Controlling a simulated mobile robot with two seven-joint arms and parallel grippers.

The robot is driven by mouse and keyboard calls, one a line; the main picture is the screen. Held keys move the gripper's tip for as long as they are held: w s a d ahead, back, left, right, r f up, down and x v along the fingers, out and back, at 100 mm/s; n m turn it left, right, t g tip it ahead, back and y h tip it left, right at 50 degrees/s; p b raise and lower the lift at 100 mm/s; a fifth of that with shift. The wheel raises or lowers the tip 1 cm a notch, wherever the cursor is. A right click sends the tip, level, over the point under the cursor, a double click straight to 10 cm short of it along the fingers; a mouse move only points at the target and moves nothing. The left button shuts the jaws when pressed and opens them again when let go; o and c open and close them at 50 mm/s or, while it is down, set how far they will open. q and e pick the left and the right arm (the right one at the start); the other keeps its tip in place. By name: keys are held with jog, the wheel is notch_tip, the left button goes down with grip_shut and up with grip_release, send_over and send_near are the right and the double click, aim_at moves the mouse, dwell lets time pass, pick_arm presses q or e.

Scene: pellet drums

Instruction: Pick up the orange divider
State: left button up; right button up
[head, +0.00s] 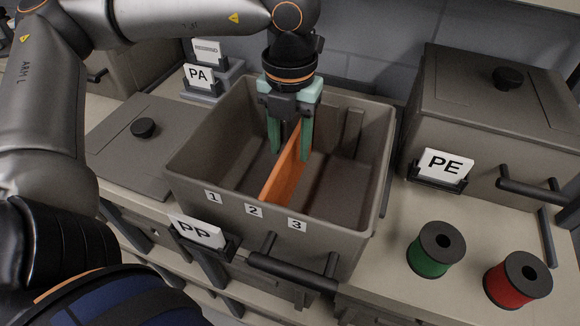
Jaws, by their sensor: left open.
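The orange divider (286,176) stands upright inside the open grey-brown PP drum (230,214), running front to back at about the slot marked 2. My left gripper (291,150) reaches down into the drum from above. Its two green fingers are open, one on each side of the divider's far part. I cannot tell whether either finger touches it. The gripper hides part of the divider's upper edge. My right gripper is not in view.
A flat lid with a black knob (143,128) lies left of the drum. A closed PE drum (495,105) stands at the right. A green spool (436,249) and a red spool (517,280) stand on the counter at front right. PA sign (199,76) stands behind.

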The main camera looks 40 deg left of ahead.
pick_arm(q)
jog(key=shift+f, duration=0.15)
grip_shut()
dwell(1.4)
